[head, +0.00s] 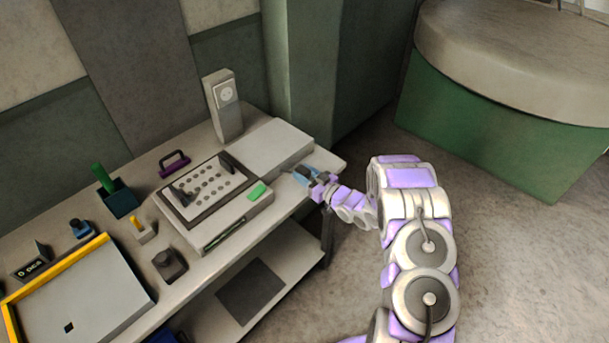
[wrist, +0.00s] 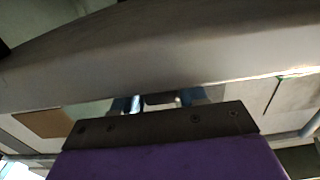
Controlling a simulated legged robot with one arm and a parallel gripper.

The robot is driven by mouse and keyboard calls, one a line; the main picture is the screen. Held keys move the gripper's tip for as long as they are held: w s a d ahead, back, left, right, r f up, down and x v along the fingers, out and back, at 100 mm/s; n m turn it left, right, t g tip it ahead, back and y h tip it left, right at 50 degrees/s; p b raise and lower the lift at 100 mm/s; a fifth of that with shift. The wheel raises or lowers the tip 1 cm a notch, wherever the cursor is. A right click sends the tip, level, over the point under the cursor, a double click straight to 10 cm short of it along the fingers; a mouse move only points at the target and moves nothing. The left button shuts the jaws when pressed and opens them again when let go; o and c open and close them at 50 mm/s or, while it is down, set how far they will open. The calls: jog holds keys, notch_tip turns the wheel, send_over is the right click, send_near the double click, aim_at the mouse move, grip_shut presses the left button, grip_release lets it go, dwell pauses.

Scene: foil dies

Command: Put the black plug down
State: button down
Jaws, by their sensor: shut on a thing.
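In the wrist view the blue fingers (wrist: 190,96) show just past my dark mounting plate. A small dark piece between them is mostly hidden; I take it to be the black plug, and the gripper is shut on it. The plug cannot be made out in the head view, and whether it touches the bench cannot be told.
A lower shelf (head: 290,262) runs below.

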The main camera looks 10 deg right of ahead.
jog(key=shift+f, duration=0.55)
jog(key=c, duration=0.6)
grip_release()
